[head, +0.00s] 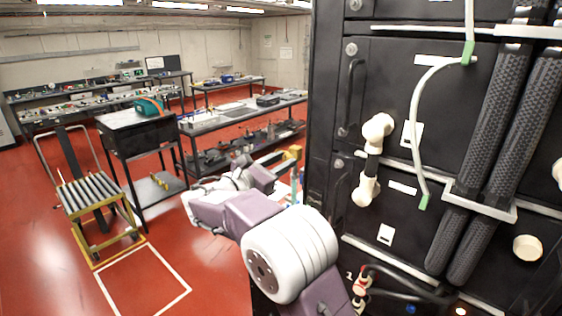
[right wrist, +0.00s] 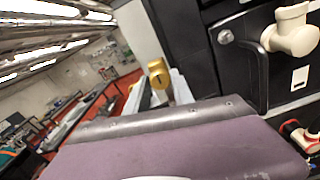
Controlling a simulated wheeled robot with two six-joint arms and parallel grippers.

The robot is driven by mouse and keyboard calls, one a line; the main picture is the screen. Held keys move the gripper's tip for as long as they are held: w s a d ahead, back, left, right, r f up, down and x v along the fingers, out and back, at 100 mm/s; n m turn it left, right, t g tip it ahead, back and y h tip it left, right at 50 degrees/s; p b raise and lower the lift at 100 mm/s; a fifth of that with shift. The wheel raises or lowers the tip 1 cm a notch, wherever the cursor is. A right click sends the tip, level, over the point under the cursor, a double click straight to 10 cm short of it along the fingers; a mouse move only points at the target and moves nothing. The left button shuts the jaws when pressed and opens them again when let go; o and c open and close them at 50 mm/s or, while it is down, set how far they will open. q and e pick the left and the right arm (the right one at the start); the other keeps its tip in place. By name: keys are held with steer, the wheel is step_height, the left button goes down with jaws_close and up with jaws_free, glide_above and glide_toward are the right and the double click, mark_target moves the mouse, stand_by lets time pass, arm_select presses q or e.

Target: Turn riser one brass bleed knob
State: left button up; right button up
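The brass bleed knob (right wrist: 158,74) shows in the right wrist view, with a dark mark like a 1 on its face. It stands at the left side of the black cabinet. In the head view a brass-yellow part (head: 294,152) shows there, partly behind my right arm. My right gripper (right wrist: 161,88) has its two pale fingers apart, one on each side of the knob's lower part. I cannot tell whether they touch it. In the head view my arm mostly hides this gripper. My left gripper is not in view.
The black battery cabinet (head: 395,85) fills the right side, with white pipe fittings (head: 375,135), a pale looped hose (head: 415,110) and thick black conduits (head: 490,130). Benches (head: 245,112) and a roller cart (head: 95,195) stand at left. Red floor (head: 200,265) is clear between.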

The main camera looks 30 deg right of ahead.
jaws_close()
steer(key=m+b, duration=1)
steer(key=m, duration=0.7)
steer(key=m+b, duration=0.9)
steer(key=m, duration=0.9)
steer(key=shift+f+m+b, duration=0.2)
steer(key=shift+m+b, duration=0.1)
steer(key=shift+b, duration=0.05)
steer(key=shift+m, duration=0.3)
steer(key=o, duration=1)
jaws_free()
steer(key=shift+c, duration=0.2)
